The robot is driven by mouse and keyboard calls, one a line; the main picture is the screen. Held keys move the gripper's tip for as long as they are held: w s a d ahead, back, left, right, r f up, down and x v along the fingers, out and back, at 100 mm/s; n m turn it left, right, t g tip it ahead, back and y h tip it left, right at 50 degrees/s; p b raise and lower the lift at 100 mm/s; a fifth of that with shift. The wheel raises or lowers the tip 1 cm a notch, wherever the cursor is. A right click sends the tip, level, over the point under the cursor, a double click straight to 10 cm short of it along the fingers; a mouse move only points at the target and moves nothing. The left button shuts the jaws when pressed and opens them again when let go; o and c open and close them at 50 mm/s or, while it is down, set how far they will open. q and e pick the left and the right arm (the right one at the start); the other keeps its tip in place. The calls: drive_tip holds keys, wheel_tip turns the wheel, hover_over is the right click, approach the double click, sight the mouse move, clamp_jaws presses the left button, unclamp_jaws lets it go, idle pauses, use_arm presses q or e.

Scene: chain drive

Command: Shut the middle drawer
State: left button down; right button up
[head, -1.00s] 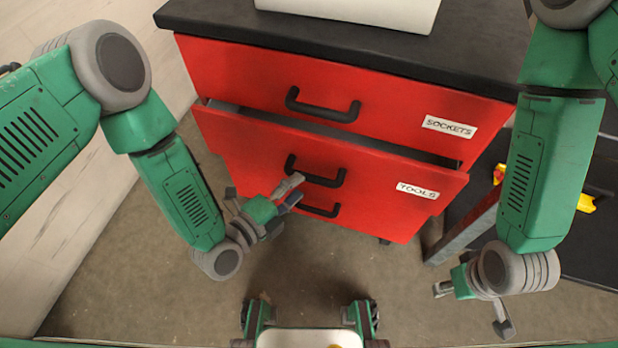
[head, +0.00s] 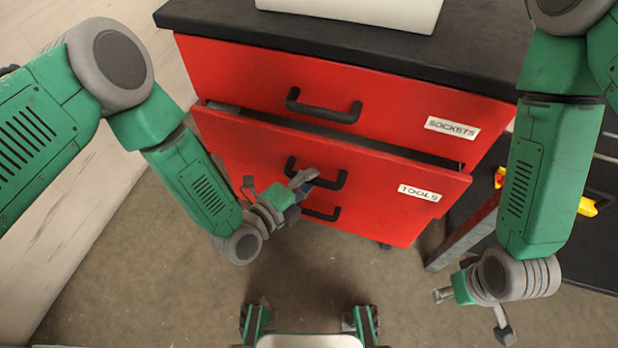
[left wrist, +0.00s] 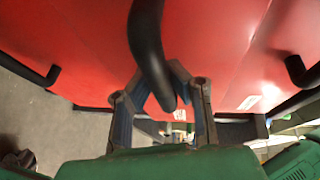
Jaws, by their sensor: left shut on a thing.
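The red middle drawer (head: 240,150), labelled TOOLS, stands partly open, with a dark gap along its top edge. Its black bar handle (head: 338,180) is partly covered by my left gripper (head: 305,183). In the left wrist view the handle (left wrist: 150,45) runs down between the fingers of my left gripper (left wrist: 165,92), which is shut on it. My right gripper (head: 474,316) hangs open and empty at the lower right, well away from the drawers.
The red top drawer (head: 240,75), labelled SOCKETS, is above, under a dark worktop (head: 330,42) bearing a white box (head: 370,10). Below is the bottom drawer's handle (head: 325,214). A dark surface with a yellow object (head: 588,206) is at the right. Floor in front is clear.

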use_arm(q)
drive_tip(key=w, duration=0.1)
drive_tip(key=w+d, duration=0.1)
drive_tip(key=w, duration=0.1)
drive_tip(key=shift+w+d+f, duration=0.1)
drive_tip(key=shift+w+d, duration=0.15)
drive_tip(key=shift+w, duration=0.05)
drive_tip(key=c, duration=1.8)
unclamp_jaws()
drive_tip(key=o, duration=0.4)
drive_tip(key=shift+c, duration=0.2)
approach(318, 165)
drive_tip(key=shift+v, duration=1.05)
